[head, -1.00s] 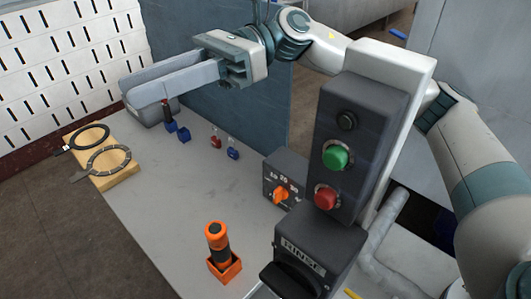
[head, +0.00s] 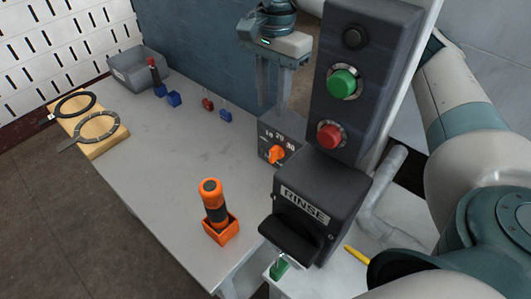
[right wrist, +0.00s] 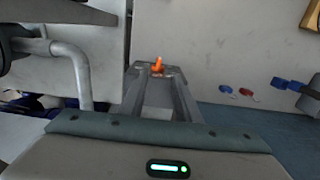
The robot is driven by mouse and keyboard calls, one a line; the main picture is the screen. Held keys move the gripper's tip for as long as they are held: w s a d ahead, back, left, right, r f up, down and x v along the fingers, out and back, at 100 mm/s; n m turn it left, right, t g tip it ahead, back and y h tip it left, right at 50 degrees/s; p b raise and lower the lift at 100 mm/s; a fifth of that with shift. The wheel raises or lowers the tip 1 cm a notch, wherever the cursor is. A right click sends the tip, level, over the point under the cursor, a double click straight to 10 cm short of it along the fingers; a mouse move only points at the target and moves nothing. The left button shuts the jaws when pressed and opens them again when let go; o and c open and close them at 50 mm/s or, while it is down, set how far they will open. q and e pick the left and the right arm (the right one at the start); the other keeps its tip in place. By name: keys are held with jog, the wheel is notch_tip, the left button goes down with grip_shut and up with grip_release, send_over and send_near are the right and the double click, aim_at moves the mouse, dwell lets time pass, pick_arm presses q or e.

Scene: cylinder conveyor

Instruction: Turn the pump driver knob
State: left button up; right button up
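The pump driver is a small dark box with an orange knob (head: 276,155) on its front, below the printed 10, 20 and 30. My right gripper (head: 271,108) points down at the box from behind in the head view, with a gap between its fingers. In the right wrist view, the orange knob (right wrist: 158,65) shows beyond the gap between the fingers of my right gripper (right wrist: 157,78). Nothing is held. Whether a finger touches the box cannot be told. My left gripper is not in view.
A dark panel with a green button (head: 343,83) and a red button (head: 330,135) stands right of the pump driver. The RINSE box (head: 315,205) is in front. An orange-and-black tool in an orange holder (head: 214,210) stands on the table (head: 150,170); its middle is clear.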

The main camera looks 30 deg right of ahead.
jog(key=shift+d, duration=0.25)
jog(key=shift+f, duration=0.1)
